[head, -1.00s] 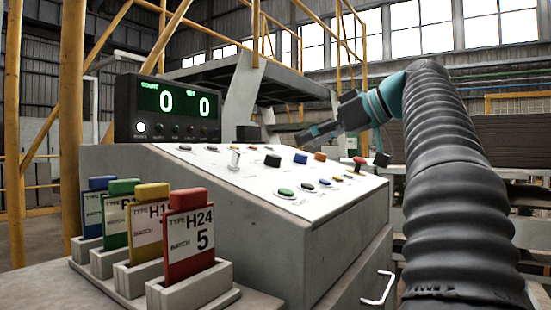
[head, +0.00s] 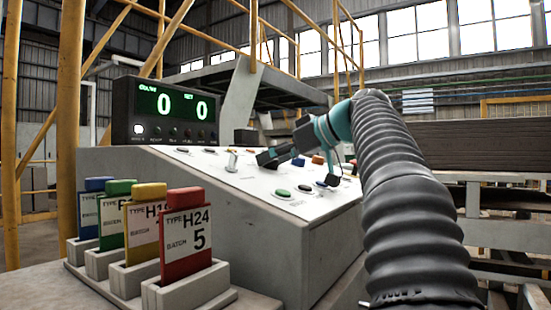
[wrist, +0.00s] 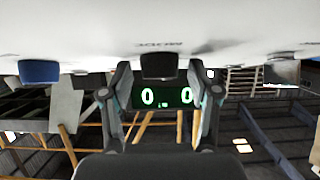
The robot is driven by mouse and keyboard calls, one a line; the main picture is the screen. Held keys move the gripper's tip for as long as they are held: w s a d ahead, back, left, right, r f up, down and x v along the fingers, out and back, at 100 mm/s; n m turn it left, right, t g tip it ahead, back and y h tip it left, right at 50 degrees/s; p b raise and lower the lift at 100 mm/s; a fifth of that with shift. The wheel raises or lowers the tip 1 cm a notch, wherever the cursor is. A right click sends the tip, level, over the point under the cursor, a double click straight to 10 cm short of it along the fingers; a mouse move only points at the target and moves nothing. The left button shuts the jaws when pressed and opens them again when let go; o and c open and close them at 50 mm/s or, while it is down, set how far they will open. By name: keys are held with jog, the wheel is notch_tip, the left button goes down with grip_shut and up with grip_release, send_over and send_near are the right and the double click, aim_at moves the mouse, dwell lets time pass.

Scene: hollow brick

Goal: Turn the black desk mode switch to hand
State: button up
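The black mode switch (wrist: 158,66) is a dark block on the white desk panel, centred between my fingertips in the wrist view. A label that seems to read MODE, upside down, is beside it. My gripper (wrist: 158,72) is open, with one finger on each side of the switch. Gaps show between fingers and switch, and I see no contact. In the head view my gripper (head: 262,160) is low over the panel's middle and hides the switch. I cannot read the switch's position.
The sloped desk panel (head: 235,178) carries several buttons, including a green one (head: 283,193), and a small lever (head: 232,160). A blue knob (wrist: 39,72) is beside the switch. A counter display (head: 170,110) stands behind. Coloured cards (head: 187,235) stand in holders at front left.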

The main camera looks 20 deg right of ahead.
jog(key=c, duration=1)
jog(key=shift+o, duration=0.2)
jog(key=shift+m, duration=0.4)
jog(key=shift+s+a+m+t+h+b, duration=0.15)
jog(key=shift+m+t+h+b, duration=0.35)
jog(key=shift+m+h, duration=0.55)
jog(key=m+h, duration=0.1)
jog(key=m+h+p, duration=0.1)
jog(key=m, duration=0.1)
jog(key=shift+a+r+t+h, duration=0.15)
jog(key=shift+t+h, duration=0.1)
jog(key=shift+t, duration=0.15)
jog(key=m+h+p, duration=0.2)
jog(key=m, duration=0.1)
jog(key=shift+a+h, duration=0.1)
jog(key=shift+h, duration=0.3)
jog(key=shift+m+h+p, duration=0.6)
jog(key=shift+m+h, duration=0.2)
jog(key=shift+m, duration=0.25)
jog(key=shift+g, duration=0.3)
